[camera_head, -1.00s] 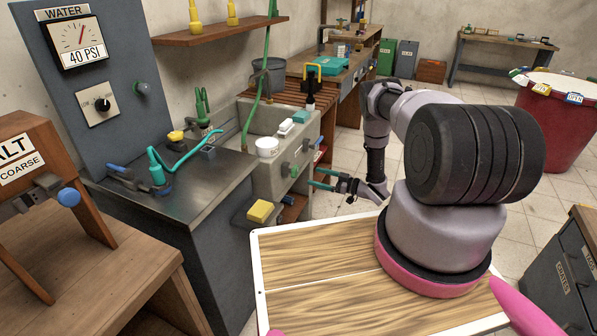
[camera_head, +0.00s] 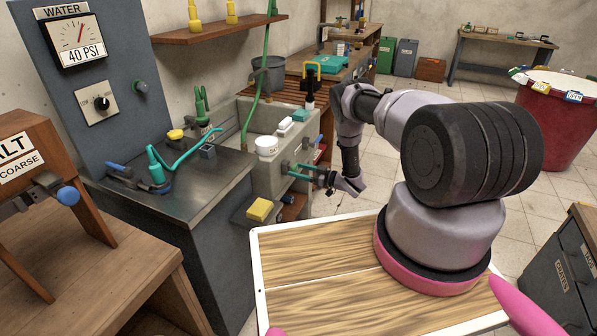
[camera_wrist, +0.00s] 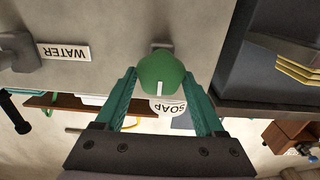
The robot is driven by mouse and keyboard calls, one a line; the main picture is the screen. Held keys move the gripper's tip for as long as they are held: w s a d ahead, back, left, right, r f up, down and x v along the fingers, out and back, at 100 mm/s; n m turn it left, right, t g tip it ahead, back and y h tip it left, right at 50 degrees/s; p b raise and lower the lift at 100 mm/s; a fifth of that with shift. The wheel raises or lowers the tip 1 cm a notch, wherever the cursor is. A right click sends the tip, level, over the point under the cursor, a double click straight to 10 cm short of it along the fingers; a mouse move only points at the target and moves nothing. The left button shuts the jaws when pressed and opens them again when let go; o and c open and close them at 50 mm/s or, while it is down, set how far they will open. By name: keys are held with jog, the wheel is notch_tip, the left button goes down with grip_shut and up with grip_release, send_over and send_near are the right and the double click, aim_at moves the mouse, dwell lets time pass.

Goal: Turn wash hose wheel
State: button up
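The wash hose wheel looks like a small green knob (camera_head: 284,168) on the front wall of the sink. In the wrist view the green knob (camera_wrist: 162,75) sits between the two teal fingertips, with a white mark on its face. My gripper (camera_head: 293,170) has reached the sink front from the right. In the wrist view my gripper (camera_wrist: 160,72) is open, with one finger on each side of the knob and a narrow gap showing. I cannot tell whether either finger touches it.
The sink (camera_head: 262,178) has a white tub (camera_head: 267,146) on its rim. A yellow sponge (camera_head: 260,209) lies on a low ledge below my gripper. A WATER label (camera_wrist: 65,53) is beside the knob. A green hose (camera_head: 262,80) hangs over the sink.

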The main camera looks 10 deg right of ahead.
jog(key=c, duration=0.5)
jog(key=shift+n, duration=0.3)
jog(key=n, duration=0.3)
jog(key=shift+s, duration=0.1)
jog(key=n, duration=0.5)
jog(key=shift+s+f, duration=0.1)
jog(key=n, duration=0.5)
jog(key=shift+a+f, duration=0.1)
jog(key=shift+f, duration=0.05)
jog(key=n, duration=0.6)
jog(key=shift+s+f, duration=0.1)
jog(key=shift+f, duration=0.05)
